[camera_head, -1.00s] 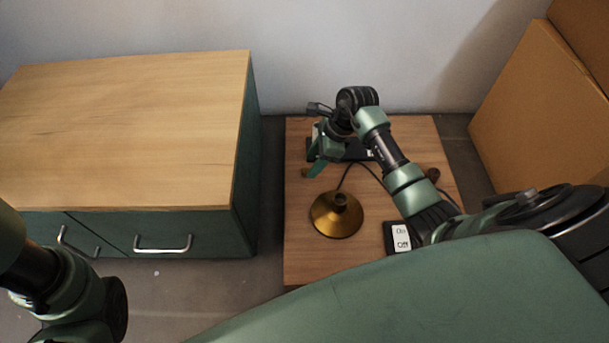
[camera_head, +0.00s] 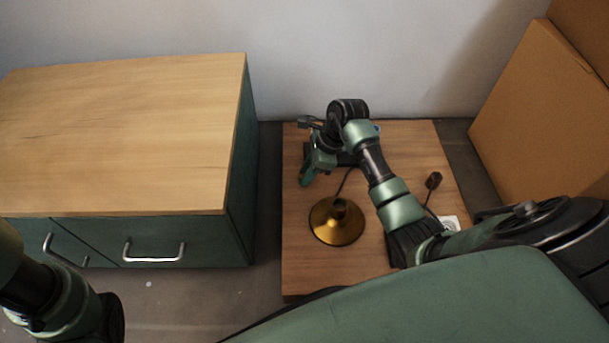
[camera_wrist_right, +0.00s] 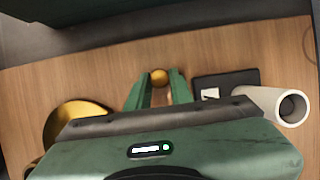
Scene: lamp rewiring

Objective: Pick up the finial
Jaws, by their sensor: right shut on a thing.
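The finial (camera_wrist_right: 159,77) is a small brass ball, seen in the right wrist view between the green fingertips of my right gripper (camera_wrist_right: 160,88). The gripper is shut on it. In the head view my right gripper (camera_head: 307,177) is low over the left side of the wooden table, and its fingers hide the finial. Whether the finial still touches the tabletop I cannot tell. My left gripper is out of view; only part of the left arm shows at the lower left.
The brass lamp base (camera_head: 337,221) stands on the small wooden table (camera_head: 305,265), with a dark cord. A plug-like dark piece (camera_head: 433,181) lies to the right. A white tube (camera_wrist_right: 291,107) and dark plate (camera_wrist_right: 226,82) are beside the gripper. A cabinet (camera_head: 120,130) stands left, cardboard boxes (camera_head: 545,110) right.

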